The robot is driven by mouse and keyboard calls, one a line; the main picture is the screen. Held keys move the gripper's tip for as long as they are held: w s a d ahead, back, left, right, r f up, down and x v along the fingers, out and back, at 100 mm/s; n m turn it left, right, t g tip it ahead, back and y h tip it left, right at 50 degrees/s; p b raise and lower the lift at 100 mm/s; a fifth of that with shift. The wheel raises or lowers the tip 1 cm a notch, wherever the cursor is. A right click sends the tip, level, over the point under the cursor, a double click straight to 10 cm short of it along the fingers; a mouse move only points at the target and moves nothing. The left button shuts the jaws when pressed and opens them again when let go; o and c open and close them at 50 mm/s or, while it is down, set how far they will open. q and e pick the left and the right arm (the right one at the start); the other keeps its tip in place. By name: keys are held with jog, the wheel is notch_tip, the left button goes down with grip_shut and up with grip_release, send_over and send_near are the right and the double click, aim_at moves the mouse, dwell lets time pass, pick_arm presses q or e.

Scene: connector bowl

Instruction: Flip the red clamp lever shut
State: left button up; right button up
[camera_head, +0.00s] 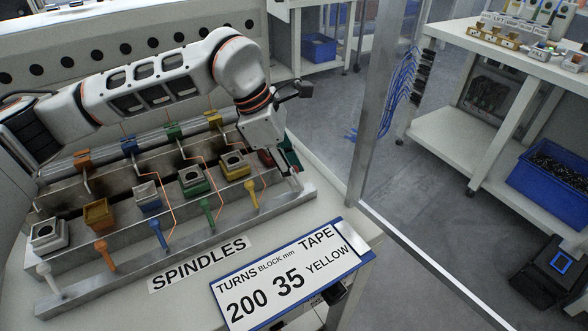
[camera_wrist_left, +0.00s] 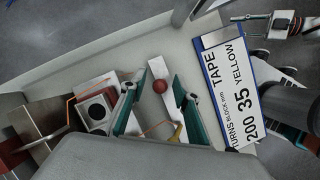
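The red clamp lever's round red knob (camera_wrist_left: 160,87) shows in the left wrist view, between the two teal fingers of my left gripper (camera_wrist_left: 159,98). The fingers are spread, with a gap visible on both sides of the knob. In the head view my left gripper (camera_head: 291,163) is low over the right end of the spindle row. It hides most of the red lever there; a bit of red (camera_head: 265,157) shows beside it. My right gripper seems to show at the top right of the left wrist view (camera_wrist_left: 275,22); its opening is unclear.
The metal spindle fixture (camera_head: 120,262) carries white, orange, blue, green and yellow levers, including the yellow lever (camera_head: 251,193) near my left gripper. A sign (camera_head: 350,236) reading 200, 35, YELLOW lies at the front right. A vertical post (camera_head: 372,110) stands to the right.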

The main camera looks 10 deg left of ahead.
pick_arm(q)
grip_shut()
jog(key=shift+w+a+g+h, duration=0.2)
jog(key=shift+a+g+h, duration=0.1)
jog(key=shift+h, duration=0.1)
jog(key=shift+w+a+f+n+g+h+b, duration=0.3)
jog(key=shift+w+f+g+h, duration=0.1)
jog(key=shift+g+h, duration=0.45)
jog(key=shift+r, duration=0.1)
grip_release()
pick_arm(e)
jog(key=shift+s+a+f, duration=0.1)
jog(key=shift+s+f, duration=0.15)
jog(key=shift+a, duration=0.1)
pick_arm(q)
jog(key=v, duration=1.2)
jog(key=shift+a, duration=0.1)
